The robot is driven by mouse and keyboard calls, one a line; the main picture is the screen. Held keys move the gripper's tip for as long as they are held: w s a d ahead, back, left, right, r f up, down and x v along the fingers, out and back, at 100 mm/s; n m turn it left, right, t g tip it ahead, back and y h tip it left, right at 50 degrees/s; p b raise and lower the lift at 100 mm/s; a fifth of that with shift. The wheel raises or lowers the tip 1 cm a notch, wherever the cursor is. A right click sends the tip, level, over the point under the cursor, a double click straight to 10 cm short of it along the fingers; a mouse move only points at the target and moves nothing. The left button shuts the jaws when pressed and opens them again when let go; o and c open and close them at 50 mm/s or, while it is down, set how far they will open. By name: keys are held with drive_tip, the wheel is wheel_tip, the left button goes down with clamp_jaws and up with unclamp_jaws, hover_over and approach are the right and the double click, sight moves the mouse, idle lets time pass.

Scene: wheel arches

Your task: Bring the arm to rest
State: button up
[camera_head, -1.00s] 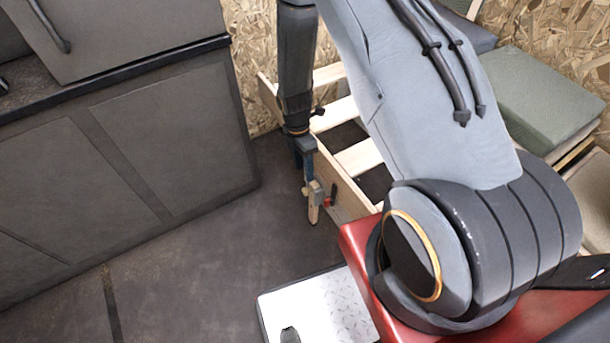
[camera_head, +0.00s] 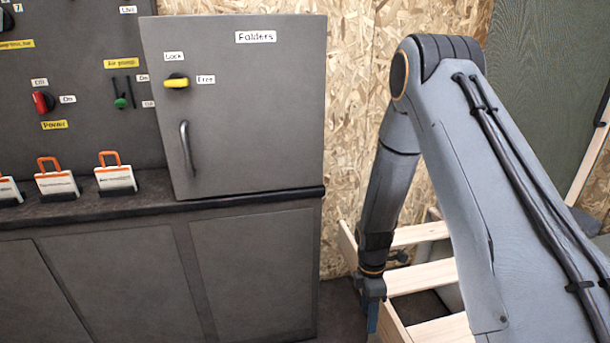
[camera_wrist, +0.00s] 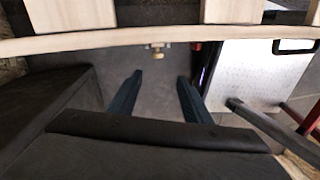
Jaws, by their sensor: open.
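My gripper (camera_head: 370,308) hangs down at the end of my arm in the head view, beside the left side of a pale wooden slatted frame (camera_head: 425,276). Its lower end runs close to the bottom edge of that picture. In the wrist view my gripper (camera_wrist: 160,78) shows two dark blue fingers spread apart, with nothing between them but dark floor. My arm is bent, with its elbow high in front of the chipboard wall and its forearm sloping down to the left.
A dark grey cabinet (camera_head: 240,110) labelled Folders, its door shut, stands left of my arm on a counter (camera_head: 255,195). A control panel with switches and several orange-handled tags is further left. The wrist view shows a wooden rail (camera_wrist: 215,36) and a metal plate (camera_wrist: 258,75).

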drive_tip(key=s+a+r+m+t, duration=0.1)
drive_tip(key=s+a+r+m, duration=0.2)
drive_tip(key=r, duration=0.8)
drive_tip(key=s+a+r+m, duration=0.1)
drive_tip(key=s+r+m, duration=0.3)
drive_tip(key=r, duration=0.6)
drive_tip(key=s+a+r+m+t+y, duration=0.1)
drive_tip(key=s+a+r+m, duration=0.1)
drive_tip(key=s+r+m, duration=0.9)
drive_tip(key=s+d+r+p, duration=0.2)
drive_tip(key=d+r+p, duration=0.4)
drive_tip(key=p, duration=0.7)
wheel_tip(320, 180, up, 2)
drive_tip(key=shift+s+h, duration=0.25)
drive_tip(key=shift+h, duration=0.05)
drive_tip(key=shift+d, duration=0.1)
